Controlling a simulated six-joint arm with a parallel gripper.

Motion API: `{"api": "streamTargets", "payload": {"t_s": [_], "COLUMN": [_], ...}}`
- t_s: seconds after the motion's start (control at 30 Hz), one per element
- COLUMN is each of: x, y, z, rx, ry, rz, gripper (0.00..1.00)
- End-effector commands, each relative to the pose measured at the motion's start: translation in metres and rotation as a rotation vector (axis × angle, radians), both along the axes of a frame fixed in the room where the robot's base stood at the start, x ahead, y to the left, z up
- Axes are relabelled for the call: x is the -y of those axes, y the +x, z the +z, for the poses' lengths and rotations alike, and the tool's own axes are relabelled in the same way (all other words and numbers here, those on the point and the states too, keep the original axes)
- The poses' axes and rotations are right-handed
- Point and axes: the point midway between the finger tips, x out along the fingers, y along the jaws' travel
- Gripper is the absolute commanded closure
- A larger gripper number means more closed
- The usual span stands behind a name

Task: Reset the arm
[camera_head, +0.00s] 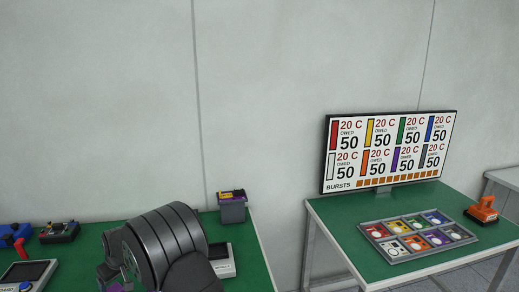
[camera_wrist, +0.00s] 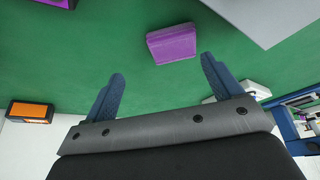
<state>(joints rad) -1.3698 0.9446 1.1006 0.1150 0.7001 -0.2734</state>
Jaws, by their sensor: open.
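My gripper (camera_wrist: 160,85) shows in the wrist view with its two blue fingers spread apart and nothing between them. A purple block (camera_wrist: 172,44) lies on the green surface beyond the fingertips, apart from them. In the head view my dark arm is over the left green table (camera_head: 255,262), and it hides part of that table. My fingers cannot be made out clearly in the head view.
A sign board (camera_head: 390,150) stands on the right table (camera_head: 335,225) behind a tray of coloured cells (camera_head: 365,230). An orange device (camera_head: 482,211) sits at that table's right. A grey box (camera_head: 232,210), a white device (camera_head: 222,262) and blue devices (camera_head: 12,235) stand around my arm.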

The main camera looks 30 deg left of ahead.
Motion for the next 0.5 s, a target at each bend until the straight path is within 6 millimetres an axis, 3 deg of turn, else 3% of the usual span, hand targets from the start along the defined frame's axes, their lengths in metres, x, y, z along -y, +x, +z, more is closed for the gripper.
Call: {"api": "streamTargets", "payload": {"t_s": [0.5], "x": [0.059], "y": [0.068], "z": [0.055], "rx": [0.0], "ry": [0.002], "rz": [-0.002], "gripper": [0.16]}}
